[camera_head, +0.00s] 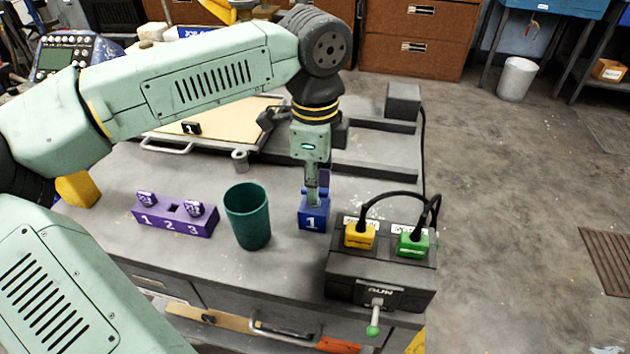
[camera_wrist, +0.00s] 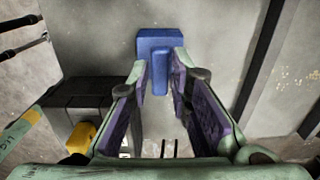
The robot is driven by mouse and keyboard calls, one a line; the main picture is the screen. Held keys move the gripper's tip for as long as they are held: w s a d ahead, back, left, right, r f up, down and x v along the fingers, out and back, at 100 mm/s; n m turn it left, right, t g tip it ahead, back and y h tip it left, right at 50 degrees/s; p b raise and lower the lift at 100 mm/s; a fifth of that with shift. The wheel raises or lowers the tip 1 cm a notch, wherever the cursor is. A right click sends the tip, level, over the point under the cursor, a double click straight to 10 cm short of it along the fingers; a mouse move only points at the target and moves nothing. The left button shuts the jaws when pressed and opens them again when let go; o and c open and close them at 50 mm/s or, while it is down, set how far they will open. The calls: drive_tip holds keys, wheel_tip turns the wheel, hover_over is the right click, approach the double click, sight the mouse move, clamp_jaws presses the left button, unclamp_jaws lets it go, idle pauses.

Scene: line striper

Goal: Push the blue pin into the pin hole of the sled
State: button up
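A blue block (camera_head: 312,217) marked 1 stands on the grey bench, below my gripper. In the wrist view the block (camera_wrist: 150,42) is at the top centre, with a narrow upright blue piece, likely the blue pin (camera_wrist: 160,78), in front of it. My gripper (camera_head: 316,192) points down at the block's top. In the wrist view my gripper's fingertips (camera_wrist: 160,66) lie either side of the blue piece, with thin gaps showing; the fingers look open. I cannot tell which part is the sled, and no pin hole is visible.
A teal cup (camera_head: 248,216) and a purple holder (camera_head: 172,216) marked 1 2 3 stand left of the block. A black box (camera_head: 378,275) with yellow and green plugs and cables is close on the right. Grey rails (camera_head: 375,170) lie behind.

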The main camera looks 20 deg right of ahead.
clamp_jaws()
drive_tip(key=shift+r, duration=0.65)
drive_tip(key=shift+r+p, duration=1.75)
drive_tip(key=shift+r, duration=1.1)
drive_tip(key=shift+a, duration=0.1)
